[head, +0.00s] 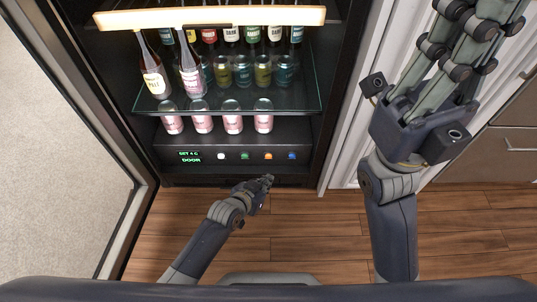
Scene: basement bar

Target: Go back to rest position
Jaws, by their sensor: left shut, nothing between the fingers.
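My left gripper (265,184) is low in front of the open fridge, below its control panel. It is shut and empty, small in the picture, and apart from the bottles and cans. My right gripper (440,85) is raised at the right, close to the camera. Its fingers run up toward the top edge, and their tips are cut off or unclear, so I cannot tell whether it is open or shut.
The fridge shelf (225,101) holds several bottles, with several pink cans below. The control panel (235,156) has coloured buttons and green text. The fridge door (65,150) stands open at the left. Wooden floor (310,235) lies in front, and cabinets (490,155) stand at the right.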

